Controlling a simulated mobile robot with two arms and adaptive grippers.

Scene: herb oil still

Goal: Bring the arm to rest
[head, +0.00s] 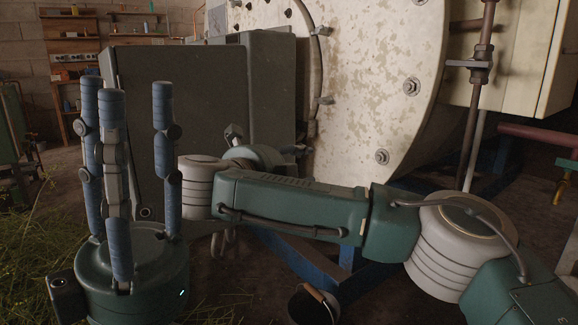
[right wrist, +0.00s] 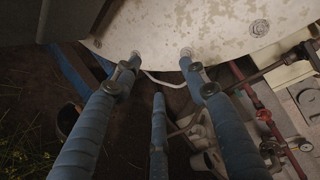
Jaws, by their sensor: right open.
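My left gripper (head: 128,105) stands upright at the left of the head view, above its green palm. Its blue padded fingers point up, spread apart, with nothing between them. My right arm (head: 290,208) comes in from the lower right and reaches across the middle, in front of the still, bent at a pale joint on its left. Its hand is mostly hidden behind the arm links there. In the right wrist view my right gripper (right wrist: 160,62) is open and empty, its blue fingers apart and pointing toward the pale still drum (right wrist: 195,25). No contact with the drum shows.
The drum (head: 375,90), flaked and bolted, stands behind the right arm on a blue frame (head: 291,255). A dark green cabinet (head: 205,115) is behind the left gripper. A dark bucket (head: 312,306) sits low in the middle. Red pipes (right wrist: 262,118) run at the right; grass grows at left.

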